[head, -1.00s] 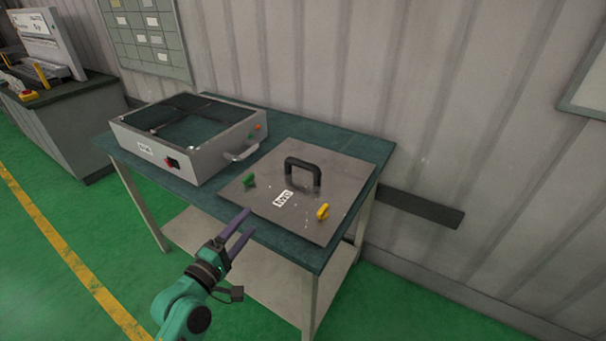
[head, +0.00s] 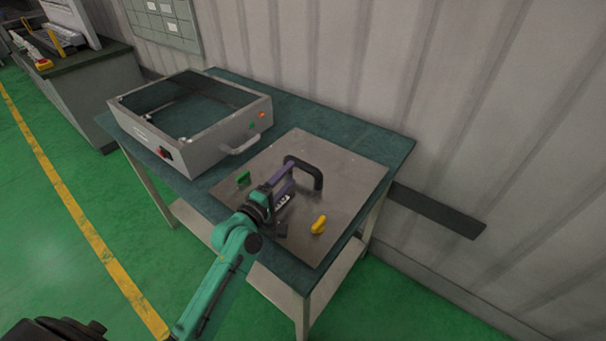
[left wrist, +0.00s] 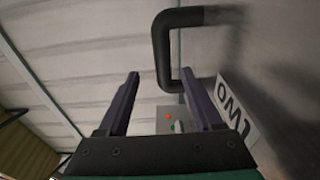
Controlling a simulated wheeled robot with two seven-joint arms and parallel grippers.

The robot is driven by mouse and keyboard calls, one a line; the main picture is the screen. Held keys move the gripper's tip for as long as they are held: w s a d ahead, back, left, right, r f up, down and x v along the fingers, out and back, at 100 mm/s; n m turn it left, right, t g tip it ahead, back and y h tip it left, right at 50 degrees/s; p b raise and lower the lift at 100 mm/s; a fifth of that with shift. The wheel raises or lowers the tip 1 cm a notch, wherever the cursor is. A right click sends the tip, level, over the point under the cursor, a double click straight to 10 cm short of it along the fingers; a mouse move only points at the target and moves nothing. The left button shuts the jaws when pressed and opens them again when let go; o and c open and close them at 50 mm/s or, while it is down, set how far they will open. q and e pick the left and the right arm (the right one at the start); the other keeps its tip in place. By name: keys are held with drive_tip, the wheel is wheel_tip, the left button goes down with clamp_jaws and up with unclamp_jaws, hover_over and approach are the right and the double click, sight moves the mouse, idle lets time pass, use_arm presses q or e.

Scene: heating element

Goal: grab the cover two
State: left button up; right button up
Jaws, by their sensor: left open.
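Cover two is a flat grey metal plate (head: 350,180) with a black arched handle (head: 318,178), a green knob (head: 242,178) and a yellow knob (head: 319,225). It lies on the table. My left gripper (head: 290,174) is open over the plate, its purple fingers pointing at the handle and partly hiding the white label. In the left wrist view the handle (left wrist: 163,45) appears beyond and between the fingertips (left wrist: 160,74), its lower end close to the right finger. Contact cannot be told. The label (left wrist: 236,108) reads TWO. My right gripper is out of view.
The green-topped table (head: 370,140) stands against a corrugated wall (head: 350,50). A desk (head: 95,85) stands far left. Green floor is free in front.

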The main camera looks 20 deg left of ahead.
sight(300, 167)
use_arm(q)
drive_tip(key=x, duration=0.4)
drive_tip(key=p+x, duration=0.1)
drive_tip(key=x, duration=0.1)
drive_tip(key=shift+w+d+f, duration=0.15)
drive_tip(key=shift+w+d, duration=0.05)
drive_tip(key=shift+d, duration=0.2)
drive_tip(key=shift+w+f, duration=0.1)
drive_tip(key=shift+f, duration=0.05)
clamp_jaws()
idle(0.6)
drive_tip(key=shift+r, duration=0.2)
